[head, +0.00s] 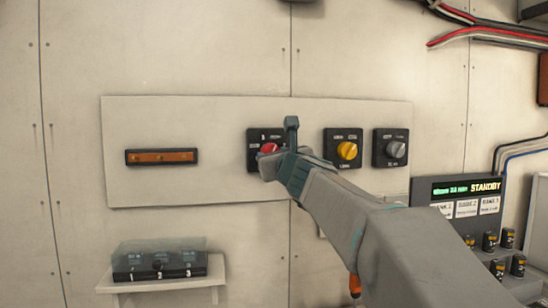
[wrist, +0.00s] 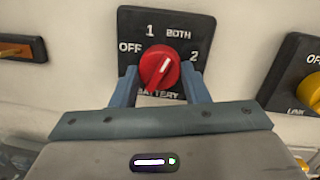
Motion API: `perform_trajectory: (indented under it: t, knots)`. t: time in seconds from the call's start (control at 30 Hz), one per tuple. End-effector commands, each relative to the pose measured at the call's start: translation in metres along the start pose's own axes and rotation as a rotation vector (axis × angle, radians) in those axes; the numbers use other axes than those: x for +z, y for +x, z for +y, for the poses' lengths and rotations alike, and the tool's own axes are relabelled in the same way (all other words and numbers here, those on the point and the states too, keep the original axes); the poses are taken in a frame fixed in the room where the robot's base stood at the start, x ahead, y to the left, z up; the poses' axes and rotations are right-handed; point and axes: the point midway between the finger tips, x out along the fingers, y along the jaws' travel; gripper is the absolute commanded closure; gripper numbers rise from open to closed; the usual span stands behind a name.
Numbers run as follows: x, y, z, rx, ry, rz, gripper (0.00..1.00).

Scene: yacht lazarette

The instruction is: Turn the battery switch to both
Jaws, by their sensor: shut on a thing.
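The battery switch (wrist: 193,35) is a black square plate marked OFF, 1, BOTH, 2 and BATTERY, with a red knob (wrist: 160,68) in its middle. The knob's white mark points up and a little right, roughly toward the BOTH label. My gripper (wrist: 160,84) is at the switch, one finger on each side of the knob's lower part, shut on it. In the head view the red knob (head: 268,148) shows beside my gripper (head: 280,150), which hides the plate's right part.
A yellow-knob switch (head: 347,150) and a grey-knob switch (head: 396,148) sit to the right on the same pale panel (head: 225,115). A wooden-faced bar (head: 161,157) is at left. A shelf (head: 160,285) holds a covered numbered box (head: 160,265). A STANDBY unit (head: 470,187) stands at right.

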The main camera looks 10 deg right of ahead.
Motion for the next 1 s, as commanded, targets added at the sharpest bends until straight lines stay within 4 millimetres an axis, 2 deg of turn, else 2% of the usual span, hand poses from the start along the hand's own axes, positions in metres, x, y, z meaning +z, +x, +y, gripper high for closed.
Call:
perform_trajectory:
  t: [0.17,0.2,0.23,0.27,0.53,0.67,0.77,1.0]
  knots:
    - [0.000,0.000,0.000,0.000,-0.001,0.000,0.82]
    - [0.000,0.000,0.000,0.000,-0.001,0.000,0.48]
    - [0.000,0.000,0.000,0.000,-0.001,0.000,0.39]
    - [0.000,0.000,0.000,0.000,-0.001,0.000,0.37]
    - [0.000,-0.001,0.000,0.000,-0.002,0.000,0.37]
    - [0.001,-0.008,0.000,-0.001,-0.002,-0.002,0.37]
    - [0.001,-0.020,0.000,-0.001,-0.002,-0.002,0.37]
    - [0.001,-0.063,0.000,-0.001,-0.002,-0.002,0.37]
